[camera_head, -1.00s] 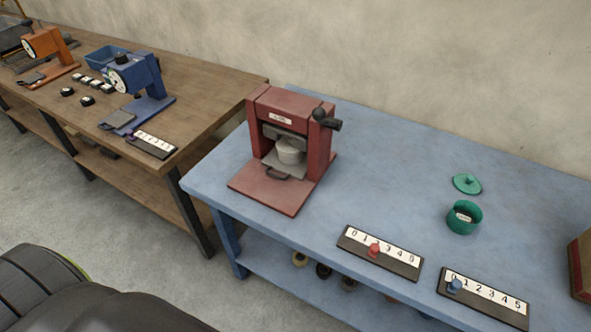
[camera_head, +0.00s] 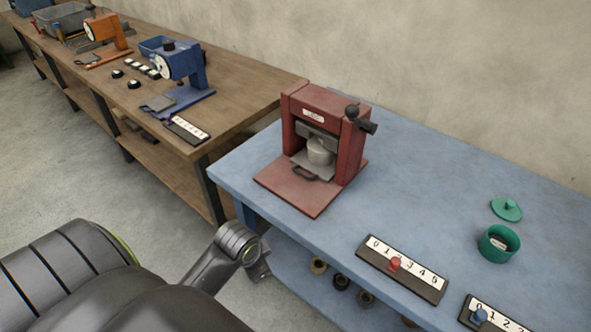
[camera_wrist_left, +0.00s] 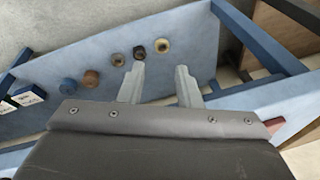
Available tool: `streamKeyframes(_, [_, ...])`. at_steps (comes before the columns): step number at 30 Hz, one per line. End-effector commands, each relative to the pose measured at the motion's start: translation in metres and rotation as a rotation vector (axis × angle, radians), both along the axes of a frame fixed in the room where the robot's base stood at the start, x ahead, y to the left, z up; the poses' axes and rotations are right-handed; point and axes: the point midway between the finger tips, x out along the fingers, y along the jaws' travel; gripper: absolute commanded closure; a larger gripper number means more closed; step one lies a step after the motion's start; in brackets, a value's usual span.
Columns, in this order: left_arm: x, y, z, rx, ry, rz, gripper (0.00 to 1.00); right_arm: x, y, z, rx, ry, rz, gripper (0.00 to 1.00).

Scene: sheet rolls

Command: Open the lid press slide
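The red lid press (camera_head: 351,152) stands on the blue table with a black lever knob at its upper right. Its slide has a dark handle (camera_head: 304,173) at the front, over the red base plate. A pale grey cup (camera_head: 320,151) sits inside the press opening under the pressing head. My left arm reaches in at lower left in the head view, below the table's front edge and apart from the press. My left gripper (camera_wrist_left: 160,82) shows in the left wrist view, with two fingers apart and nothing between them. My right gripper is not in view.
The blue table (camera_head: 430,180) holds two number strips (camera_head: 402,268) with red and blue pegs, a green cup (camera_head: 499,244) and its green lid (camera_head: 506,209). Several round pieces (camera_wrist_left: 162,46) lie on the lower shelf. A wooden bench (camera_head: 230,100) stands at left.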

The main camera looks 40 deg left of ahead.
Motion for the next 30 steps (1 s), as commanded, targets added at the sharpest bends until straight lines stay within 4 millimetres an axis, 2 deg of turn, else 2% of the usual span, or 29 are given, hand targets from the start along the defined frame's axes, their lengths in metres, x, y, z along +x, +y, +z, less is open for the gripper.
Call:
streamKeyframes(1, [0.021, 0.004, 0.010, 0.021, 0.004, -0.087, 0.69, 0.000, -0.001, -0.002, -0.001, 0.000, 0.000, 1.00])
streamKeyframes(8, [0.100, 0.023, 0.054, 0.106, 0.065, -0.478, 0.69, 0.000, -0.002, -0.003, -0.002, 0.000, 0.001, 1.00])
streamKeyframes(11, [0.135, 0.035, 0.080, 0.138, 0.089, -0.633, 0.69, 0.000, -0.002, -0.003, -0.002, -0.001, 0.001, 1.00])
streamKeyframes(15, [0.181, 0.053, 0.126, 0.176, 0.111, -0.832, 0.69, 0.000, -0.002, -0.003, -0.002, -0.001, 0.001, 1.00])
streamKeyframes(18, [0.207, 0.065, 0.162, 0.192, 0.117, -0.958, 0.69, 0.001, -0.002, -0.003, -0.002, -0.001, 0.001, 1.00])
streamKeyframes(21, [0.226, 0.075, 0.195, 0.203, 0.117, -1.059, 0.69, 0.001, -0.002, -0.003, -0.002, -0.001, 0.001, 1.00])
streamKeyframes(24, [0.238, 0.082, 0.220, 0.208, 0.112, -1.134, 0.69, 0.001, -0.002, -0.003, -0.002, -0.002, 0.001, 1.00])
streamKeyframes(27, [0.243, 0.085, 0.234, 0.209, 0.109, -1.176, 0.69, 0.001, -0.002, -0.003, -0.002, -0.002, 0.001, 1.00])
streamKeyframes(30, [0.245, 0.086, 0.236, 0.210, 0.108, -1.193, 0.69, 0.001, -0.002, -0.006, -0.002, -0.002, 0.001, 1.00])
